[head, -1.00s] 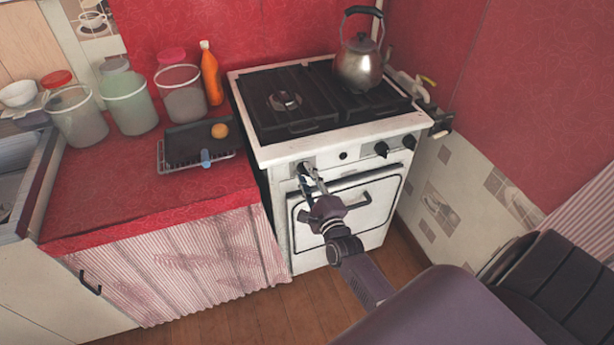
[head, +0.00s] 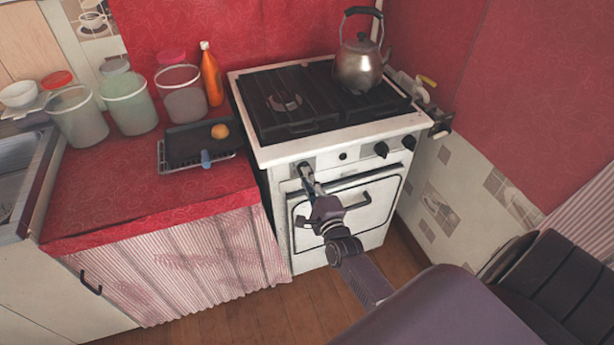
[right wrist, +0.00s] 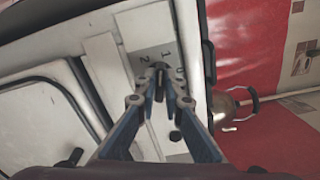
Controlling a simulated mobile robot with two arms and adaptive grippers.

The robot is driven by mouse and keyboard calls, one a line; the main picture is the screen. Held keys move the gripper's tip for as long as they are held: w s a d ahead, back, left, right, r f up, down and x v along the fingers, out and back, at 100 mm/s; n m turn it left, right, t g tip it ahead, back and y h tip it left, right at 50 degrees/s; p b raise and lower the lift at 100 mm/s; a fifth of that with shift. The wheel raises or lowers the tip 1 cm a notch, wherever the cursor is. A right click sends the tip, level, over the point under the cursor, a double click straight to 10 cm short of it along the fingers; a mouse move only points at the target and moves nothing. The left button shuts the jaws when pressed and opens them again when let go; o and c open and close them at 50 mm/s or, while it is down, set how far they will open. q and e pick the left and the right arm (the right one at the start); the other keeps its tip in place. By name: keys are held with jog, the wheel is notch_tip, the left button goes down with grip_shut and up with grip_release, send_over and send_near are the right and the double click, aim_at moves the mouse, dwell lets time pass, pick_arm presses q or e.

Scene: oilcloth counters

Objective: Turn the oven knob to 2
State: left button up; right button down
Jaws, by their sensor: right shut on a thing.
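The white oven (head: 345,165) stands in the middle of the head view. My right gripper (head: 306,172) reaches its front panel at the leftmost knob, and the fingers mostly hide that knob in the head view. In the right wrist view, my right gripper (right wrist: 160,78) has its two fingertips closed on the dark oven knob (right wrist: 160,66). Printed marks 2, 1 and what looks like 0 show on the grey plate (right wrist: 155,52) around the knob. The knob's exact pointing is too small to tell. My left gripper is not in view.
The oven door handle (head: 353,201) is just below my gripper. A kettle (head: 358,66) stands on the hob. The red counter (head: 110,200) to the left holds jars, a bottle and a black tray (head: 185,148).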

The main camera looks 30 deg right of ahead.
jog(key=n, duration=0.4)
jog(key=n+p, duration=0.1)
jog(key=n, duration=0.3)
jog(key=shift+f+n, duration=0.2)
jog(key=shift+n, duration=0.5)
jog(key=c, duration=2)
grip_release()
jog(key=shift+c, duration=0.2)
jog(key=v, duration=1.2)
